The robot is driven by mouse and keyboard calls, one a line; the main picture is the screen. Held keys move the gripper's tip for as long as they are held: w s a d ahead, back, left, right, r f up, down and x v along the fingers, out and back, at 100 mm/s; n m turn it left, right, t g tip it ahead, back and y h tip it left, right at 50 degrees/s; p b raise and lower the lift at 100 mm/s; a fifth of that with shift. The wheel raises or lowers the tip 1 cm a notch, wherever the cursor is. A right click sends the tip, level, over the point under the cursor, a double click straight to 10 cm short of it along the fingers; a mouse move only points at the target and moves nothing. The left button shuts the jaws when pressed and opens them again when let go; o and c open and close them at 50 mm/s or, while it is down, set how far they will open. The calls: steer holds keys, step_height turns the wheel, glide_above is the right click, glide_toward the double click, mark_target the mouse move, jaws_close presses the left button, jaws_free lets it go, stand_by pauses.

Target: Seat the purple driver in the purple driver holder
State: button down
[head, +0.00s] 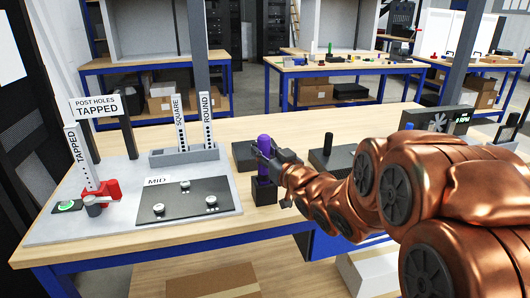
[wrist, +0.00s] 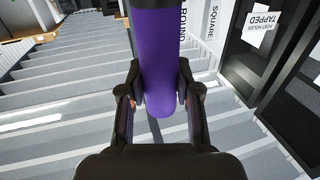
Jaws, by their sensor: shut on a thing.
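The purple driver (head: 263,143) stands upright in the head view, right of the grey board. My gripper (head: 268,158) reaches in from the right and is shut on it. In the wrist view the driver's purple handle (wrist: 160,50) runs between the two fingers of my gripper (wrist: 160,95), with a dark part at its upper end. A dark upright block (head: 264,193), which looks like the purple driver holder, is directly below the driver. My fingers partly hide the space between them, so I cannot tell whether the driver's lower end is inside the block.
Another dark block (head: 244,155) is close behind the driver. A dark block with a black post (head: 328,141) stands to the right, near my arm. The grey board (head: 225,214) at left carries a black MID plate (head: 184,211) and labelled posts.

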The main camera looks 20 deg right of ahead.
mark_target(265, 136)
steer(key=shift+f+b, duration=0.75)
steer(key=shift+f, duration=0.05)
steer(key=c, duration=0.7)
jaws_free()
step_height(265, 136, up, 10)
steer(key=shift+r, duration=0.1)
stand_by(0.5)
